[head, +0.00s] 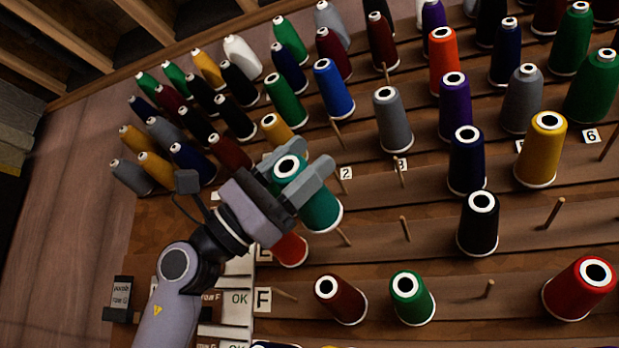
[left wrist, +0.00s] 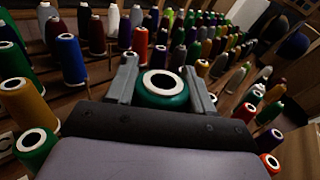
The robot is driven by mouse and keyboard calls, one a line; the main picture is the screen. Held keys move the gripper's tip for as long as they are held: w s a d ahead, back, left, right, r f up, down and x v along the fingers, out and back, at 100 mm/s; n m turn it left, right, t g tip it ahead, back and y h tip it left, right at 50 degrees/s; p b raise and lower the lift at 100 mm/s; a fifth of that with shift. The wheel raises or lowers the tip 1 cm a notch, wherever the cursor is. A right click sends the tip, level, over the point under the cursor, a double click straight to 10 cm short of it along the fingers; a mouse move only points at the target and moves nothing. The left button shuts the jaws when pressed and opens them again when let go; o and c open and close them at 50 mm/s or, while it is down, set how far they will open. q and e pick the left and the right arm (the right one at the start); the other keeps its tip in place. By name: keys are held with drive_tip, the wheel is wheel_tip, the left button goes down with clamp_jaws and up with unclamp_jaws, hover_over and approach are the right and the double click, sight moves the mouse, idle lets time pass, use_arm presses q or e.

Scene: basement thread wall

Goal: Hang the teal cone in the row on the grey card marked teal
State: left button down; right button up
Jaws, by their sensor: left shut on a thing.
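The teal cone (head: 320,207) is between the fingers of my left gripper (head: 298,168) in the head view, its white-ringed top showing. My left gripper is shut on it, in front of the lower left part of the thread wall. In the left wrist view the cone (left wrist: 161,91) sits upright between both fingers; its lower part is hidden behind the gripper body. I cannot make out a grey card that reads teal. A small dark card holder (head: 121,294) stands at the lower left, its lettering unclear. My right gripper is not in view.
Bare pegs stick out nearby, such as one peg (head: 405,229) right of the cone and another peg (head: 401,174) above it. A dark red cone (head: 341,301) and a green cone (head: 412,300) stand lower.

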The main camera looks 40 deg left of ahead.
use_arm(q)
drive_tip(key=w, duration=0.3)
drive_tip(key=shift+w+a+f, duration=0.1)
drive_tip(key=shift+a+f, duration=0.25)
drive_tip(key=w, duration=0.2)
drive_tip(key=w+a+p, duration=0.1)
drive_tip(key=w, duration=0.1)
drive_tip(key=w+f+p, duration=0.1)
drive_tip(key=w, duration=0.1)
drive_tip(key=shift+w+a+f, duration=0.1)
drive_tip(key=shift+w+a, duration=0.15)
drive_tip(key=shift+w+a+f+p, duration=0.25)
drive_tip(key=shift+w+p, duration=0.15)
drive_tip(key=shift+w, duration=0.3)
drive_tip(key=shift+w+a+f+p, duration=0.1)
drive_tip(key=shift+w+f+p, duration=0.1)
drive_tip(key=shift+w+p, duration=0.35)
drive_tip(key=shift+w+f+b, duration=0.1)
drive_tip(key=shift+f+b, duration=0.25)
drive_tip(key=shift+b, duration=0.05)
drive_tip(key=shift+c, duration=1.7)
unclamp_jaws()
drive_tip(key=b+v, duration=0.2)
drive_tip(key=v, duration=0.5)
